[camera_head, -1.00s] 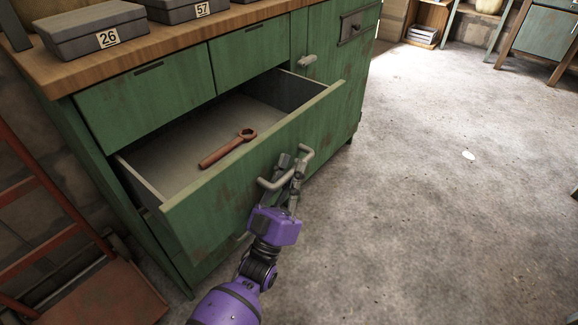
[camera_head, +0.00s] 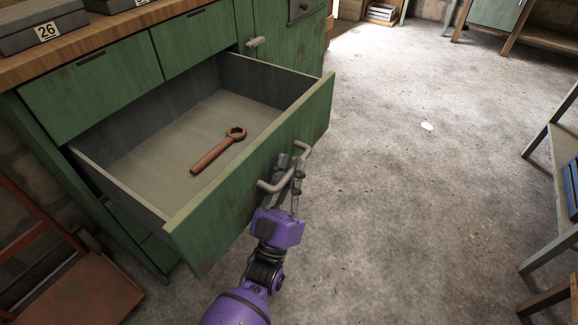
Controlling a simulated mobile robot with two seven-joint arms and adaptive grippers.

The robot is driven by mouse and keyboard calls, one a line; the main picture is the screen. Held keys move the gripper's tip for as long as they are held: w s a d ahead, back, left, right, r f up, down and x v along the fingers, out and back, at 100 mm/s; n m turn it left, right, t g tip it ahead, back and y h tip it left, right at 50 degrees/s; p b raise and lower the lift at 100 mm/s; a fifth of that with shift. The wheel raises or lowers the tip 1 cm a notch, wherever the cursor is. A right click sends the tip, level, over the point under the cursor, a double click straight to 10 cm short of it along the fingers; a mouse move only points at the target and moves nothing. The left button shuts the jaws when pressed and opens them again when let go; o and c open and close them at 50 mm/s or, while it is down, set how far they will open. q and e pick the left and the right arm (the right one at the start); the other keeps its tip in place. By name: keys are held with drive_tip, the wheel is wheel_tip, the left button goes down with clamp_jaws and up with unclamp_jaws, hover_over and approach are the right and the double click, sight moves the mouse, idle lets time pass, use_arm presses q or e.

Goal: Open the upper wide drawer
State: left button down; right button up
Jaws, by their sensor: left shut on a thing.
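The upper wide drawer (camera_head: 236,200) of the green cabinet is pulled far out, below two narrower closed drawers. Its grey interior shows, with a rust-brown ring wrench (camera_head: 217,150) lying on the bottom. A pale bar handle (camera_head: 273,186) is on the drawer's front. My left gripper (camera_head: 291,168), on a purple arm from below, is shut on this handle, with its fingers around the bar. My right gripper is not in view.
A red metal frame (camera_head: 40,235) stands at the lower left. A shelf unit (camera_head: 560,150) is at the right edge. The concrete floor between is mostly clear.

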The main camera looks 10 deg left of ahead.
use_arm(q)
drive_tip(key=c, duration=2)
unclamp_jaws()
drive_tip(key=shift+c, duration=0.2)
drive_tip(key=v, duration=1.2)
drive_tip(key=shift+d, duration=0.1)
